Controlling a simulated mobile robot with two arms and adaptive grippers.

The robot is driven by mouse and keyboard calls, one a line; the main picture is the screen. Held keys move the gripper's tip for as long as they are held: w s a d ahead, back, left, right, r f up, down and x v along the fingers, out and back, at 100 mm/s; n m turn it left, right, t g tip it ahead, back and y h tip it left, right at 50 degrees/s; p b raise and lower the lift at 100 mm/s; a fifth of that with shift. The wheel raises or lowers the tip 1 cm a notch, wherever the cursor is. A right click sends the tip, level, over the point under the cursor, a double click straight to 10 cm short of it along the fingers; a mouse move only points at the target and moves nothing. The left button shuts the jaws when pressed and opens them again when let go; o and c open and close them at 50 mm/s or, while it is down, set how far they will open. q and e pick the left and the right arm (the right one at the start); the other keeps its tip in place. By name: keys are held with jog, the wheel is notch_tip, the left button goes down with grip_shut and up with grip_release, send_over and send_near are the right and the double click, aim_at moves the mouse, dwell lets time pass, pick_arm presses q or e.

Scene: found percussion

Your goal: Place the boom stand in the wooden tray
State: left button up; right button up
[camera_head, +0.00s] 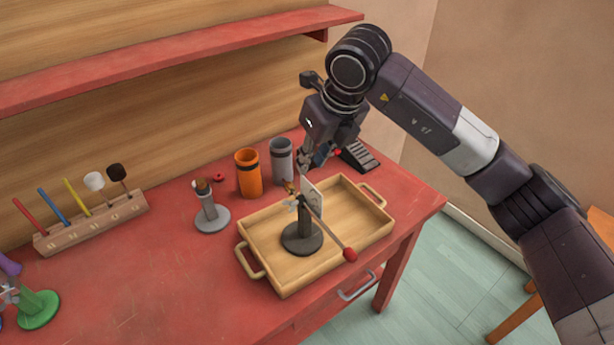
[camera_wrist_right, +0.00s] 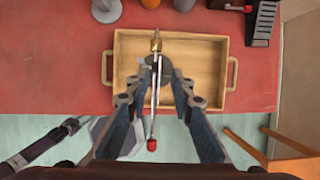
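The boom stand (camera_head: 303,237) stands upright inside the wooden tray (camera_head: 263,270), its round dark base on or very near the tray floor. Its thin boom slopes toward the front and ends in a red tip (camera_head: 350,255). The right wrist view shows the boom (camera_wrist_right: 154,100) with its brass end near the back of the tray (camera_wrist_right: 203,40). My right gripper (camera_wrist_right: 164,76) reaches down over the stand, with its fingers apart on either side and a gap visible between them. My left gripper (camera_wrist_right: 72,125) appears small and away from the table; its fingers are unclear.
Behind the tray stand an orange cup (camera_head: 248,175), a grey cup (camera_head: 281,160) and a grey stand (camera_head: 210,212). A black stepped item (camera_head: 358,156) is at the back right. A wooden rack (camera_head: 95,222) holds several sticks. A red shelf (camera_head: 150,62) overhangs the back.

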jog(key=shift+v, duration=1.95)
